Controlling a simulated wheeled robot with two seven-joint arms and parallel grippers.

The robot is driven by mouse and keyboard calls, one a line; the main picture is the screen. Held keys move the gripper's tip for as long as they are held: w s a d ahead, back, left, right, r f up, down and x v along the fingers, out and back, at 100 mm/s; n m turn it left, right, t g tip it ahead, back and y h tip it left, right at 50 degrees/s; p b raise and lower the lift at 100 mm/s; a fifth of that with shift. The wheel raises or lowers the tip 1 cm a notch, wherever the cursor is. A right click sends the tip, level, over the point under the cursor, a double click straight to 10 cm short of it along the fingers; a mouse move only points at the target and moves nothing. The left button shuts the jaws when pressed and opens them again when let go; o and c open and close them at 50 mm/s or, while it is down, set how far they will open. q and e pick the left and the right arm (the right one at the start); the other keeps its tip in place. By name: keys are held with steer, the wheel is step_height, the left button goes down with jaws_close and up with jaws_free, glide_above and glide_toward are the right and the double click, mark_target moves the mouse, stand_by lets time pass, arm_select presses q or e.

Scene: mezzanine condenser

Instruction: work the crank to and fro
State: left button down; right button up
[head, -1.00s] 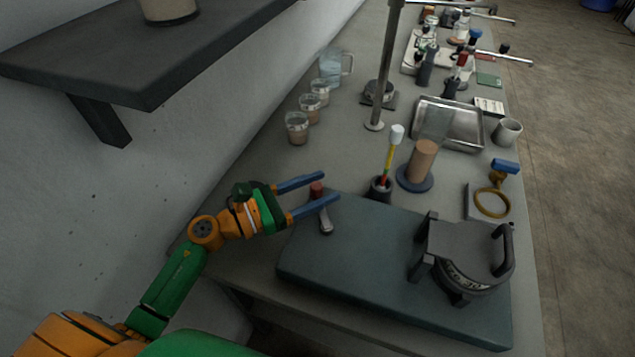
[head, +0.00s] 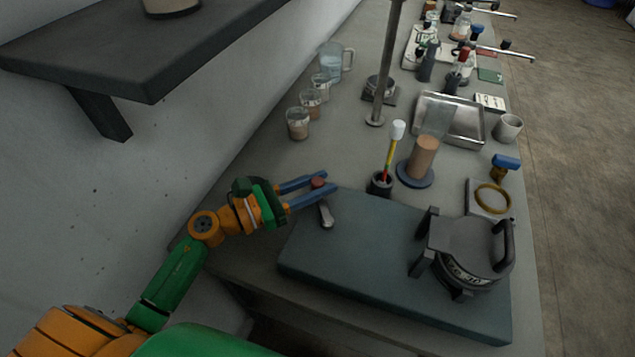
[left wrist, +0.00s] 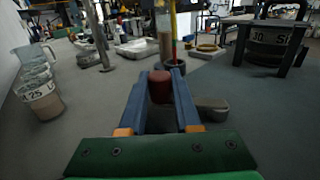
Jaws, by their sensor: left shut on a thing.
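The crank is a short grey metal arm (head: 326,214) on the dark slab, with a dark red knob (head: 318,182) standing at its far end. My left gripper (head: 318,186) comes in from the left, and its two blue fingers are shut on the red knob. In the left wrist view the knob (left wrist: 160,86) sits upright between the fingertips, and the crank's grey arm (left wrist: 210,104) runs to the right behind the right finger. My right gripper is not in view.
A dark dial device (head: 465,252) with a handle stands on the slab (head: 350,262) to the right. Behind the slab are a holder (head: 380,184) with upright sticks and a brown cylinder (head: 424,155). Several glass cups (head: 297,124) stand along the wall.

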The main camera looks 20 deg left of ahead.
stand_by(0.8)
arm_select(q)
steer(key=n+t+y+p, duration=0.1)
steer(key=s+n+t+y+p, duration=0.1)
steer(key=shift+a+r+y, duration=0.2)
steer(key=shift+a+y, duration=0.2)
steer(key=n+y, duration=0.1)
steer(key=s+a+n+t+y, duration=0.1)
steer(key=y, duration=0.1)
steer(key=shift+f+n+t+p, duration=0.2)
steer(key=shift+n+t+p, duration=0.1)
steer(key=shift+p, duration=0.05)
steer(key=c, duration=0.6)
jaws_free()
steer(key=shift+w, duration=0.1)
steer(key=b+v, duration=0.1)
steer(key=v, duration=0.1)
steer(key=b+v, duration=0.1)
steer(key=v, duration=0.1)
steer(key=b+v, duration=0.2)
steer(key=shift+s+f, duration=0.2)
steer(key=shift+f, duration=0.1)
steer(key=shift+s+a+r, duration=0.15)
steer(key=shift+s+r, duration=0.1)
steer(key=shift+s, duration=0.15)
steer(key=shift+w, duration=0.1)
steer(key=shift+w, duration=0.1)
